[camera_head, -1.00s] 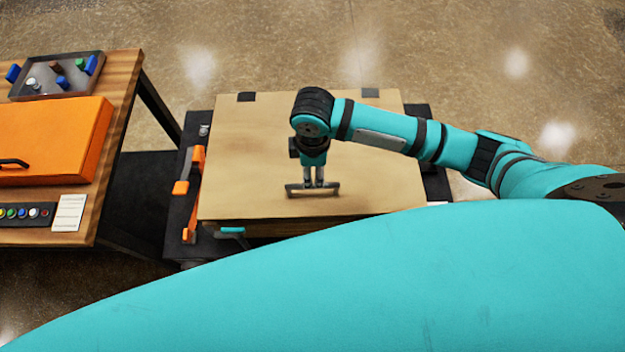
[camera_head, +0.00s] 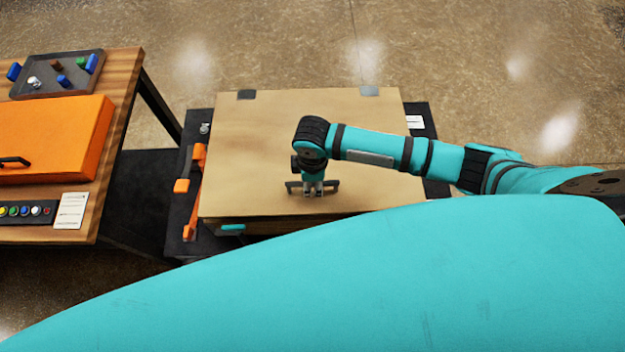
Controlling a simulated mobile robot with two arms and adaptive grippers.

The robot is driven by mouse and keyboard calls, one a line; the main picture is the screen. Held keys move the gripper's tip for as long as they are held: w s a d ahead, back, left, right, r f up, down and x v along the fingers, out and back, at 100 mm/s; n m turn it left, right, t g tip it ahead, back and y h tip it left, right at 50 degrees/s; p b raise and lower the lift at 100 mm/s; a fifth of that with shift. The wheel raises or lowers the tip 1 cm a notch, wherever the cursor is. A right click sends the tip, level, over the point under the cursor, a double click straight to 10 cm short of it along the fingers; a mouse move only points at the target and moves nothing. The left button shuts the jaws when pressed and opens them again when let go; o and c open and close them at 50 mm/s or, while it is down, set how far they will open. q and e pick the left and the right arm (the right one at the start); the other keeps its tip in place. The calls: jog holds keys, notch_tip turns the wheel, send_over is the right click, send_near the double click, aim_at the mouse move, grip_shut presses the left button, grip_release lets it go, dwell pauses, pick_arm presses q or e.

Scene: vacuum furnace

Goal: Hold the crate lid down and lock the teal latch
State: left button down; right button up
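The crate lid (camera_head: 255,150) is a tan panel that lies over the crate, looking closed or nearly so. The teal latch (camera_head: 232,228) is at the crate's front left, just below the lid's edge. My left gripper is out of view.
The crate stands on a dark base (camera_head: 425,150). An orange clamp-like part (camera_head: 196,172) is along its left side. A wooden table (camera_head: 125,75) at left holds an orange case (camera_head: 60,130), a tray (camera_head: 62,80) and a button strip (camera_head: 22,211). Open floor lies behind.

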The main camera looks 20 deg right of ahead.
grip_shut()
